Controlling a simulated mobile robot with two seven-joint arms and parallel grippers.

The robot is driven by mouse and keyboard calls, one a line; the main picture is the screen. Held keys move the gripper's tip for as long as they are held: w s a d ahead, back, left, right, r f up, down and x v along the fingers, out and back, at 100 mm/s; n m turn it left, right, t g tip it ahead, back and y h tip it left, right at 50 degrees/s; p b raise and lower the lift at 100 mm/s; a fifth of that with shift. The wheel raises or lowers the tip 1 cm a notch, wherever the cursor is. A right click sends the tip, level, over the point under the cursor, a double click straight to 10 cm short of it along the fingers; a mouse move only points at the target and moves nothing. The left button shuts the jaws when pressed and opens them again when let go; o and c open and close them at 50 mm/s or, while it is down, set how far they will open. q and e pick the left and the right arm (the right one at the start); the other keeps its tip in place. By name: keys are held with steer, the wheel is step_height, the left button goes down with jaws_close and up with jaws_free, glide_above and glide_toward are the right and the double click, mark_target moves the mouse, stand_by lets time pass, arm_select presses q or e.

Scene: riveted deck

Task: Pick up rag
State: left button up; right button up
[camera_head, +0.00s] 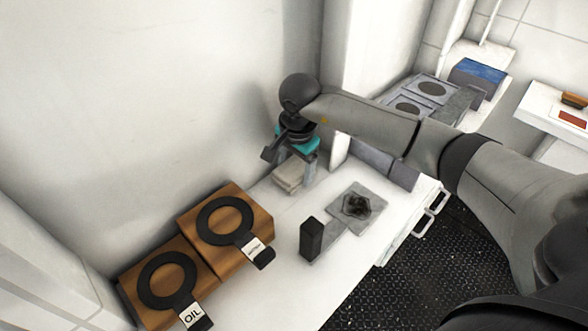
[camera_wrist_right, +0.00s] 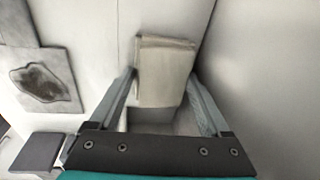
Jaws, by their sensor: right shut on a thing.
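The rag (camera_head: 290,177) is a folded beige cloth near the wall at the back of the white counter. My right gripper (camera_head: 296,180) comes down over it from above. In the right wrist view the rag (camera_wrist_right: 164,72) lies between the two fingers of the right gripper (camera_wrist_right: 165,75), which are shut on it. Part of the rag is hidden behind the fingers in the head view. My left gripper is not in view.
A grey plate with a dark stain (camera_head: 358,204) and a black block (camera_head: 311,239) are on the counter (camera_head: 287,255). Two wooden boxes with black rings (camera_head: 225,220) stand at the left. Grey units with round tops (camera_head: 432,88) and a blue-topped box (camera_head: 477,76) are at the back right.

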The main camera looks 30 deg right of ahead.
mark_target(298, 172)
steer(key=shift+r, duration=0.1)
steer(key=shift+s+d+r, duration=0.1)
steer(key=shift+s+r, duration=0.05)
steer(key=shift+r, duration=0.35)
steer(key=r, duration=0.4)
steer(key=r+b, duration=0.1)
steer(key=r, duration=0.1)
steer(key=shift+s+d, duration=0.1)
steer(key=shift+s, duration=0.15)
steer(key=shift+s+d+f+b, duration=0.1)
steer(key=shift+s+d+b, duration=0.8)
steer(key=shift+s, duration=2.1)
steer(key=shift+s+d+r+b, duration=0.1)
steer(key=shift+s+d+b, duration=0.75)
steer(key=shift+s, duration=2.2)
steer(key=shift+s+d+f+b, duration=0.1)
steer(key=shift+s+d+b, duration=0.35)
steer(key=shift+s+d, duration=1.75)
steer(key=shift+s+a, duration=0.8)
steer(key=shift+a, duration=0.05)
